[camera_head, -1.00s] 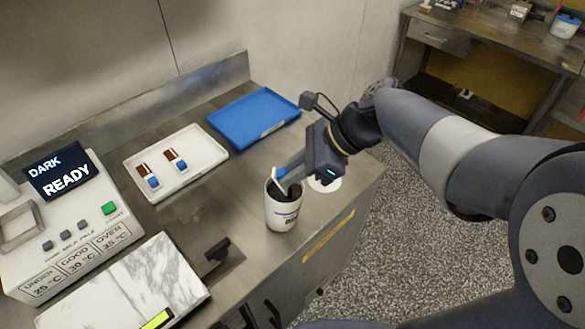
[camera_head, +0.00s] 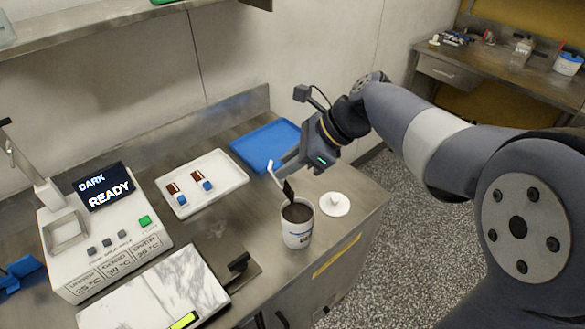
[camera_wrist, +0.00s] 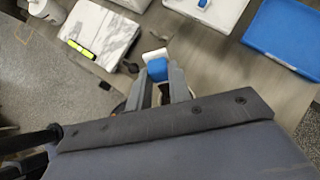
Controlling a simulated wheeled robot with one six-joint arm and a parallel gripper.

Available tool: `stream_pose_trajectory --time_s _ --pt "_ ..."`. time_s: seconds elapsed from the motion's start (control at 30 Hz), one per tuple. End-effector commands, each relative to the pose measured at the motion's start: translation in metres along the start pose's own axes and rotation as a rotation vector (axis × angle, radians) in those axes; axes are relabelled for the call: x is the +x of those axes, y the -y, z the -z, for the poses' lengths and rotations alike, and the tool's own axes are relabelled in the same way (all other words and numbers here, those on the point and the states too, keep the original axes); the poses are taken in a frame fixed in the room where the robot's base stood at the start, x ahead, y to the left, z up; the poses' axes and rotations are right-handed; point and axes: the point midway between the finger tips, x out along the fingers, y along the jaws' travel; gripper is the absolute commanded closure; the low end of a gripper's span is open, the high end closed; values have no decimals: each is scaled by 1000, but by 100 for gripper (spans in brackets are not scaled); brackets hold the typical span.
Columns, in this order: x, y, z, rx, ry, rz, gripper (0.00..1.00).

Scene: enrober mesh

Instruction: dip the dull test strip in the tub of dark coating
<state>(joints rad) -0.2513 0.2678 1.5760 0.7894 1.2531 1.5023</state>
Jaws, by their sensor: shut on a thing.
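My gripper (camera_head: 283,171) is shut on a test strip and holds it tilted above the tub of coating (camera_head: 297,236). The strip's lower part (camera_head: 288,189) looks dark brown, and its tip is at or just above the tub's mouth; I cannot tell if it touches. The strip's blue grip (camera_wrist: 157,69) and a white piece show between the fingers in the wrist view, where the dark end is hidden. The white tub stands upright on the steel bench, with dark coating visible inside.
A white lid (camera_head: 335,204) lies right of the tub. Behind are a white tray (camera_head: 228,180) with two brown-and-blue strips and an empty blue tray (camera_head: 262,146). A device screen (camera_head: 106,188) reads "DARK READY". A marble slab (camera_head: 155,291) lies in front.

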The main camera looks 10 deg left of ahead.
Motion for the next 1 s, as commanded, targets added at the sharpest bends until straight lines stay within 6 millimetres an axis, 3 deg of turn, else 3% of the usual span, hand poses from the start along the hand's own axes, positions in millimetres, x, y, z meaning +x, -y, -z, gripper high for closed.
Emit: stream_pose_trajectory --time_s 0.5,1.0 --pt "-16 -1 -38 -1 0 -1 100" --pt "-20 -1 -48 0 0 0 100"
